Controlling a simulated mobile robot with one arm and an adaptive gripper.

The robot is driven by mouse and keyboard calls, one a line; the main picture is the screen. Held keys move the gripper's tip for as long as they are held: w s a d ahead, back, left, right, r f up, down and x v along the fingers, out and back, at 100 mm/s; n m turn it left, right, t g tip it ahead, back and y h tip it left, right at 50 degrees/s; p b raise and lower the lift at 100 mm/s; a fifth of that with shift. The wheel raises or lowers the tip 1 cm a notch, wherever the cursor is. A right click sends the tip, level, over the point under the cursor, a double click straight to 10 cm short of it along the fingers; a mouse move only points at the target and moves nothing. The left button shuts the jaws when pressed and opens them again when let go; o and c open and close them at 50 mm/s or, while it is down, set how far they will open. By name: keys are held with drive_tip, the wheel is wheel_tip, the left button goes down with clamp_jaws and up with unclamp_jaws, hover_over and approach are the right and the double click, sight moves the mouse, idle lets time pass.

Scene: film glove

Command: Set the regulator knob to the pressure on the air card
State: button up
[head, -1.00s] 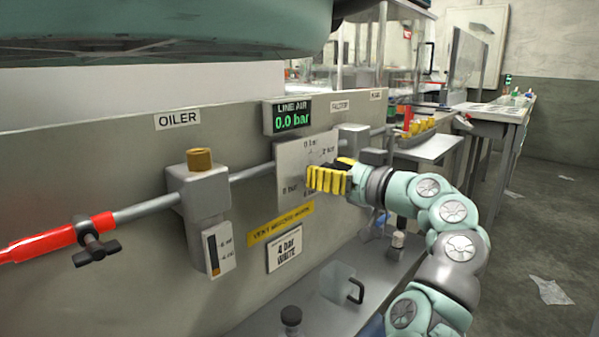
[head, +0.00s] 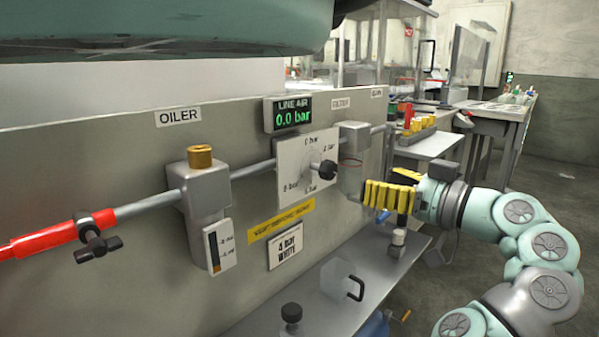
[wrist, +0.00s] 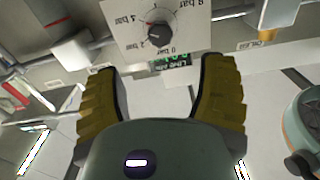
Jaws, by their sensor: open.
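The black regulator knob (head: 325,169) sits on a white dial plate (head: 292,160) marked in bar. In the wrist view the knob (wrist: 159,34) shows upside down ahead of my fingers; I cannot tell exactly where it points. The line air display (head: 288,115) reads 0.0 bar. My gripper (head: 390,188), with yellow ribbed fingers, is open and empty, right of the knob and apart from it. The knob lies beyond the gap between the fingers (wrist: 160,95) in the wrist view.
The filter housing (head: 352,150) stands close right of the dial. A clear jug (head: 338,278) and a black knob (head: 291,315) are on the shelf below.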

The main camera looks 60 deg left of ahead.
drive_tip(key=shift+w+d, duration=0.15)
drive_tip(key=shift+d, duration=0.5)
